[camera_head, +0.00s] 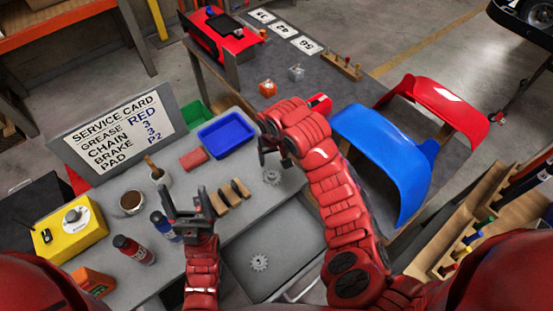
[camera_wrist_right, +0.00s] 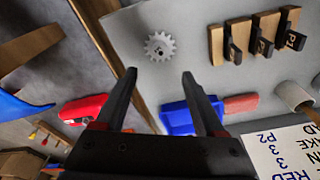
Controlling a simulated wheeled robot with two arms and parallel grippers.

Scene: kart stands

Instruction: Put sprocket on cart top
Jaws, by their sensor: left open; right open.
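One toothed grey sprocket (camera_head: 271,176) lies flat on the grey work surface (camera_head: 240,220), below my right gripper (camera_head: 268,155). It also shows in the right wrist view (camera_wrist_right: 160,47), ahead of the open, empty fingers (camera_wrist_right: 158,80) and apart from them. A second sprocket (camera_head: 259,262) lies on a separate grey rimmed top (camera_head: 290,235) nearer to me. I cannot tell for sure which surface is the cart top. My left gripper (camera_head: 188,207) is open and empty above the surface, beside the wooden blocks.
Wooden blocks with dark pads (camera_head: 231,194), a blue bin (camera_head: 226,134), a red block (camera_head: 193,158), cups (camera_head: 131,202) and bottles (camera_head: 134,249) crowd the left. A service card (camera_head: 115,130) stands behind. Blue (camera_head: 385,150) and red (camera_head: 445,105) curved panels stand at right.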

